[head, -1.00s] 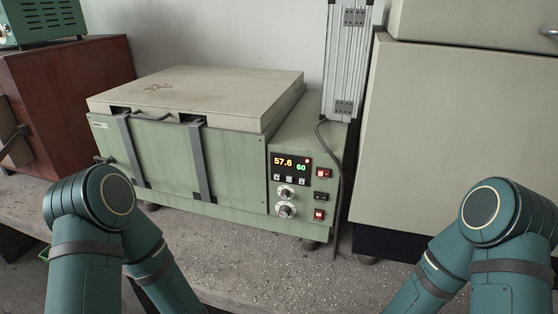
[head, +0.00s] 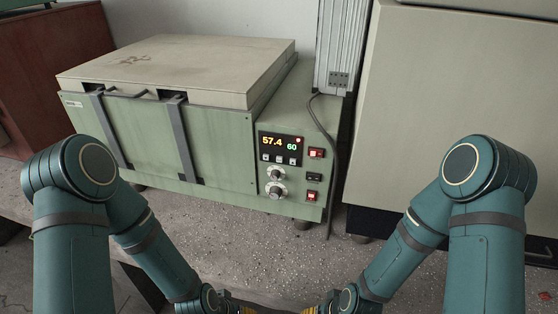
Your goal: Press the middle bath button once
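The green bath (head: 222,150) with a pale lid stands on the bench, its control panel at the right end of its front. The dark display (head: 280,146) reads 57.4 in yellow and 60 in green. Below the digits is a row of three small pale buttons; the middle button (head: 279,159) is unobstructed, and nothing touches it. My two arms come in from the left and right, and their forearms converge at the bottom edge, well short of the panel. The fingers of both grippers are below the picture, so their state is hidden.
Right of the display are a lit red switch (head: 316,153), a black switch (head: 314,177) and another red switch (head: 312,195). Two knobs (head: 276,190) sit below the display. A cable (head: 329,150) hangs beside the panel. A large beige cabinet (head: 450,100) stands right. The speckled bench front is clear.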

